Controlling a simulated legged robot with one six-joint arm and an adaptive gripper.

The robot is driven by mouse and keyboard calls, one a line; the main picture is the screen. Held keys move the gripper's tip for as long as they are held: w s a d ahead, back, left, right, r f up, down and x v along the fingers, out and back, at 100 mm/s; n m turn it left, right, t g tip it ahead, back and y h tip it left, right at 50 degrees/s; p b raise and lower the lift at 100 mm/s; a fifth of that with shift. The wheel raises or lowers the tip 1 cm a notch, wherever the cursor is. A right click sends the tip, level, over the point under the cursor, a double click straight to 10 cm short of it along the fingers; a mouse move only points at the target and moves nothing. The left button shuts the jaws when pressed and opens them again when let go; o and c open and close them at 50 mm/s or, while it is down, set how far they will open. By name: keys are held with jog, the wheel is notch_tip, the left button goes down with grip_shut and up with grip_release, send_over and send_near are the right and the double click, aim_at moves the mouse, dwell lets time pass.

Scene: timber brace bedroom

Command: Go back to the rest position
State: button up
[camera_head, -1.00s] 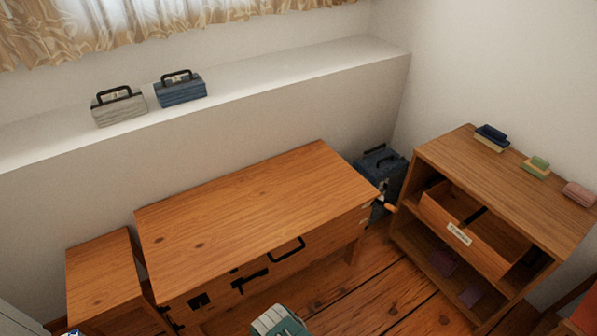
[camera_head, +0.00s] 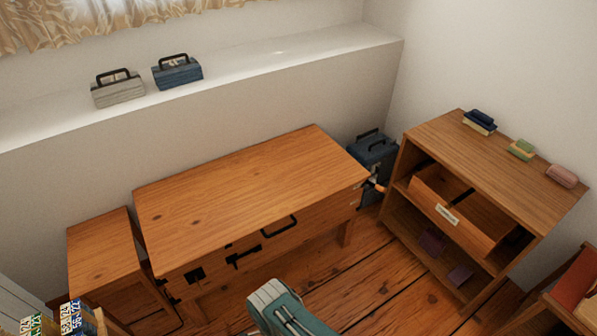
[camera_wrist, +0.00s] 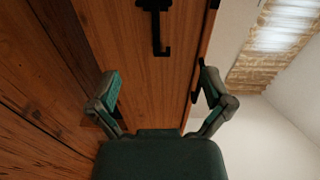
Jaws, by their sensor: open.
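My gripper (camera_wrist: 158,100) shows in the wrist view with its two fingers spread wide apart and nothing between them. Beyond the fingers is the wooden front of the desk (camera_wrist: 160,60), with black metal fittings. In the head view, part of my teal arm (camera_head: 285,310) shows at the bottom centre, in front of the wooden desk (camera_head: 250,185). The gripper's fingers cannot be made out in the head view.
Blue boxes (camera_head: 373,155) stand between desk and shelf. A ledge (camera_head: 290,60) holds a grey toolbox (camera_head: 118,90) and a blue toolbox (camera_head: 177,72). Bare floor (camera_head: 385,285) lies at lower right.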

jog(key=w+a+r+n+g+h, duration=0.2)
jog(key=w+r+h, duration=0.1)
jog(key=w+r, duration=1.65)
jog(key=w+d+r+n+g+h, duration=0.15)
jog(key=d+r, duration=0.35)
jog(key=r, duration=0.7)
jog(key=d+r+n, duration=0.2)
jog(key=d+r, duration=0.2)
jog(key=r, duration=0.7)
jog(key=s+d+r+n+g+h, duration=0.3)
jog(key=s+d+r, duration=1.15)
jog(key=r, duration=0.35)
jog(key=s+d+r+n+g, duration=0.1)
jog(key=s+d, duration=0.2)
jog(key=s, duration=0.5)
jog(key=s+d+r+n+g, duration=0.1)
jog(key=s+d, duration=0.1)
jog(key=s, duration=0.6)
jog(key=s+d+r+n+g+h, duration=0.1)
jog(key=s+d, duration=0.2)
jog(key=s, duration=0.5)
jog(key=shift+d, duration=0.3)
